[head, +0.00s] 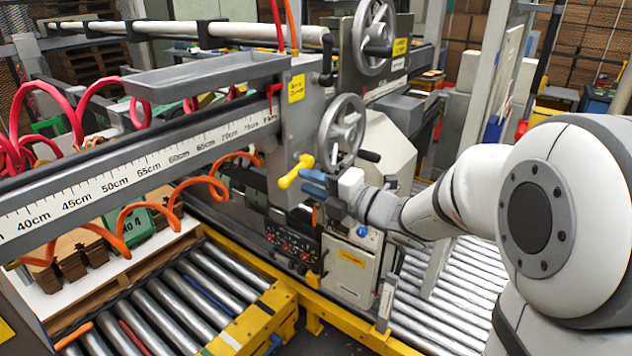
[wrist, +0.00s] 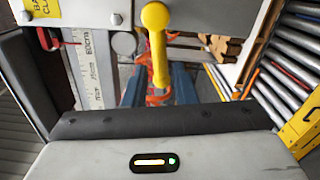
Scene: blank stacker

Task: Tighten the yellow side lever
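The yellow side lever (head: 296,172) sticks out from the side of the grey machine column, with its rounded end toward the lower left. In the wrist view the yellow lever (wrist: 158,55) has a round knob at the top and an arm hanging down. My gripper (head: 314,182) has blue fingers and is just right of the lever in the head view. In the wrist view my gripper (wrist: 157,85) is open, with one finger on each side of the lever's lower arm. I cannot tell whether either finger touches it.
A handwheel (head: 342,130) is just above and right of my gripper. A ruled beam (head: 140,170) runs left from the column. A control panel (head: 292,246) is below. Roller conveyors (head: 190,290) lie below on both sides. Orange coiled hoses (head: 200,190) hang under the beam.

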